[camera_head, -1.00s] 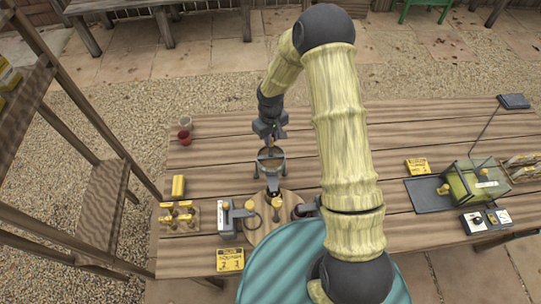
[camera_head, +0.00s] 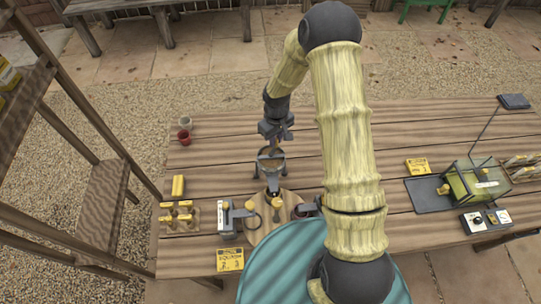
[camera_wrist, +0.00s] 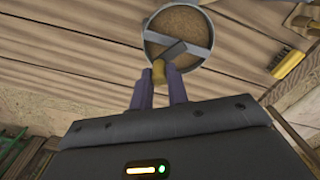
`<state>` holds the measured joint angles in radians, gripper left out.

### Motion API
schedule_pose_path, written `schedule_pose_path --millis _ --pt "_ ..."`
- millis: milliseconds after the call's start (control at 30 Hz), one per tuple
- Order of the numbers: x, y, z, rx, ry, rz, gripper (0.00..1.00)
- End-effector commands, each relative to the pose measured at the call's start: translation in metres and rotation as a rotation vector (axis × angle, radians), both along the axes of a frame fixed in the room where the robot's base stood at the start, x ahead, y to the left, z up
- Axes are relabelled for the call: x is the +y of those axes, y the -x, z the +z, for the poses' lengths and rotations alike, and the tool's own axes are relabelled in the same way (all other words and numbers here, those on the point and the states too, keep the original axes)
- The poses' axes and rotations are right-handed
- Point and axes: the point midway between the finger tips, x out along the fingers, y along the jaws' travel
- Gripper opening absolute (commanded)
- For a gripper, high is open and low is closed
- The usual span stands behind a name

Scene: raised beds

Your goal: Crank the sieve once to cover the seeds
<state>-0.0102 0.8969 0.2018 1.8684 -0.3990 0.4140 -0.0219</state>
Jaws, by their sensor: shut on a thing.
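The sieve (camera_head: 262,166) is a round metal drum on legs, standing on the table's near middle. In the wrist view the sieve (camera_wrist: 209,48) is open at the top, with brown soil-like material inside and a grey crank bar (camera_wrist: 178,49) across it. My gripper (camera_head: 273,146) is above the sieve, pointing down. In the wrist view my gripper (camera_wrist: 158,80) is shut on the yellow crank knob (camera_wrist: 159,70) at the sieve's rim. The seeds are not visible; what lies under the sieve is hidden.
A yellow block (camera_head: 178,186), a tray of yellow-topped pieces (camera_head: 180,216) and a yellow sign (camera_head: 230,260) are at the left. A green glass box (camera_head: 475,180) is at the right. The back table planks are mostly clear.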

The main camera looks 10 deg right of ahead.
Motion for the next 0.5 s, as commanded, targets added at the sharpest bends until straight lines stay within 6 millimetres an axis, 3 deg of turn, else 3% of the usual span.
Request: schedule_pose_path --millis 500 --pt "-0.0078 0.0063 -0.0002 0.002 0.001 -0.001 0.10"
